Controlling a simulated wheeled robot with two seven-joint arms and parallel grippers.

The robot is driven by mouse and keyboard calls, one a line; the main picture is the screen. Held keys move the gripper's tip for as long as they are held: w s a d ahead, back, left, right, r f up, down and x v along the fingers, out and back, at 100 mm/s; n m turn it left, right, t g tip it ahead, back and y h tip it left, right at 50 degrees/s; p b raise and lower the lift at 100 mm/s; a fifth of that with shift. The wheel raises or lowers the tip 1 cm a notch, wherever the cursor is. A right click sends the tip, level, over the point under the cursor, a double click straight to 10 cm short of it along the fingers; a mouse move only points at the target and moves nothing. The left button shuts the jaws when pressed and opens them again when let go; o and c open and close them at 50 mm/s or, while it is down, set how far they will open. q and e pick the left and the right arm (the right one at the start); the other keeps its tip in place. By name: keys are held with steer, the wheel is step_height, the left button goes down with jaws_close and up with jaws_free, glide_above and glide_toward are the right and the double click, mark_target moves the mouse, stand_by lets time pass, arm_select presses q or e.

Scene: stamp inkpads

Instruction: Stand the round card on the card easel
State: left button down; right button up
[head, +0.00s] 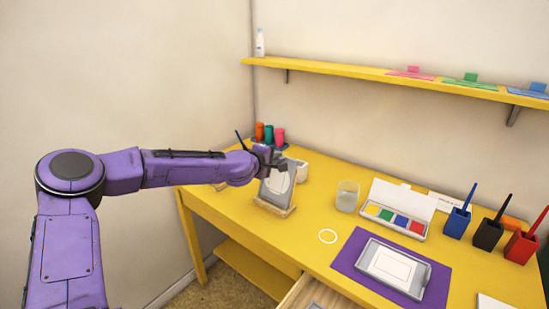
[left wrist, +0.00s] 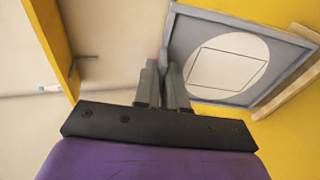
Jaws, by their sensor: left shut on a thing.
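The card easel has a grey back board (head: 265,193) and a wooden ledge (head: 274,208); it stands on the yellow table, and its board (left wrist: 194,25) and ledge (left wrist: 290,97) show in the left wrist view. The round white card (head: 279,183) with a thin square outline lies against the board's face; it also shows in the left wrist view (left wrist: 228,65). My left gripper (head: 278,163) is at the card's upper edge and shut on it; its fingers (left wrist: 165,68) hide that bit of edge. Whether the card touches the ledge is hard to tell. My right gripper is not in view.
Several coloured cups (head: 269,134) and a white pot (head: 302,171) stand behind the easel. A glass (head: 347,196), a paint box (head: 397,213) and a purple mat (head: 346,262) are to the right. A shelf (head: 380,75) runs above.

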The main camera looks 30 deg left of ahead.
arm_select(q)
steer(key=shift+f, duration=0.35)
stand_by(0.3)
steer(key=c, duration=1.1)
jaws_free()
steer(key=p+v, duration=0.9)
steer(key=v, duration=0.1)
steer(key=shift+s, duration=0.25)
